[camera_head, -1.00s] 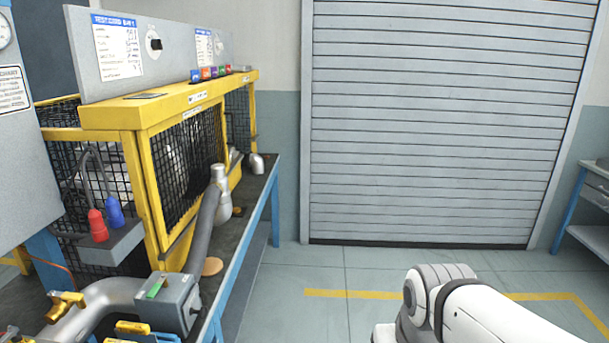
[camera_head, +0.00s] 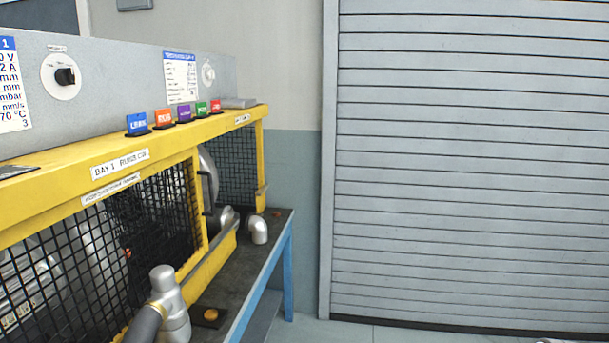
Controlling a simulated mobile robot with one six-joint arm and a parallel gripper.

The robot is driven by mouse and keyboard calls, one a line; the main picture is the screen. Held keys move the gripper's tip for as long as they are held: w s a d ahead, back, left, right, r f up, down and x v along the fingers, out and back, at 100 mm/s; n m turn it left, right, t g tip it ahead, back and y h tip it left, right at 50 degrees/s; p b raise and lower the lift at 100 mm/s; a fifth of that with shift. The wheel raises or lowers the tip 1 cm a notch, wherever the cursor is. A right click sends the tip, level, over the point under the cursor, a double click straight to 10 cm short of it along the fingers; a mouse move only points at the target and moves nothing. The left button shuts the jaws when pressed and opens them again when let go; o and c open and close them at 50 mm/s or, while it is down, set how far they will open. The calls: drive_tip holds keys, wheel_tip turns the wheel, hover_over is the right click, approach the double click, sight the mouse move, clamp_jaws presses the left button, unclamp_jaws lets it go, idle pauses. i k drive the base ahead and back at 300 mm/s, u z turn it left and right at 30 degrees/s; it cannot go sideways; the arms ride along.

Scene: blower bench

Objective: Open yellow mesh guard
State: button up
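The yellow mesh guard (camera_head: 198,209) is a yellow frame with black wire mesh along the front of the bench at left. One mesh panel (camera_head: 150,225) bears labels on the yellow rail above it. A dark handle (camera_head: 207,192) stands on the yellow post at that panel's right end. Beyond the post is a gap where a silver round housing and pipe show. I cannot tell whether the panel is latched. Silver machine parts show behind the mesh. My gripper is not in view.
A silver elbow (camera_head: 259,230) sits on the dark bench top (camera_head: 262,262). Coloured tags (camera_head: 184,114) line the yellow top rail. A grey roller shutter (camera_head: 465,170) fills the right.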

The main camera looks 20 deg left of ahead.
sight(28, 227)
drive_tip(key=u, duration=0.35)
drive_tip(key=i, duration=1.3)
drive_tip(key=u, duration=1.4)
drive_tip(key=i, duration=0.6)
drive_tip(key=u, duration=0.2)
drive_tip(key=k, duration=0.75)
drive_tip(key=u, duration=0.2)
drive_tip(key=i, duration=0.75)
drive_tip(key=z, duration=0.05)
